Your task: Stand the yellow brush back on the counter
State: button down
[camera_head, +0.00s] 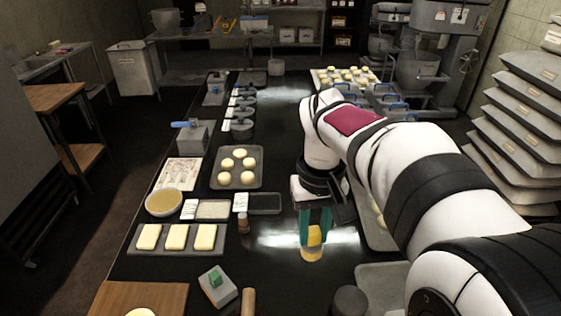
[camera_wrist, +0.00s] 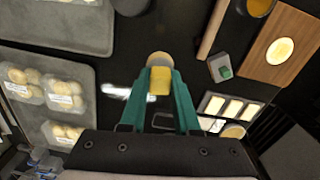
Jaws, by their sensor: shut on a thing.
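The yellow brush (camera_head: 314,236) is between the teal fingers of my gripper (camera_head: 315,226), right of centre over the dark, glossy counter (camera_head: 270,190). A paler yellow, rounded part shows just below it in the head view. In the wrist view, the brush (camera_wrist: 159,82) sits between the fingertips of my gripper (camera_wrist: 160,88), with a pale round end beyond them. My gripper is shut on the brush, pointing down. The brush looks roughly upright. I cannot tell whether its lower end touches the counter.
A small brown bottle (camera_head: 243,223) and a dark tray (camera_head: 265,203) stand left of my gripper. A tray of butter-like blocks (camera_head: 217,250) lies farther left. A wooden board (camera_head: 150,297) and a rolling pin (camera_head: 248,301) are near the front. Bare counter surrounds the brush.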

jog(key=s+a+f+n, duration=0.2)
jog(key=a+f+n, duration=0.1)
jog(key=a+f, duration=0.3)
jog(key=s+a+f+n, duration=0.2)
jog(key=a+f+n, duration=0.2)
jog(key=a+f, duration=0.3)
jog(key=s+a+f+n, duration=0.2)
jog(key=a+f+n, duration=0.1)
jog(key=a+f, duration=0.4)
jog(key=shift+s+a+f, duration=0.1)
jog(key=shift+s+a, duration=0.05)
jog(key=shift+a, duration=0.5)
jog(key=shift+s+a+f, duration=0.1)
jog(key=shift+s+a, duration=0.05)
jog(key=shift+a, duration=0.45)
jog(key=shift+f, duration=0.75)
jog(key=shift+f, duration=0.6)
jog(key=c, duration=0.6)
grip_release()
jog(key=shift+o, duration=0.2)
jog(key=shift+r, duration=0.1)
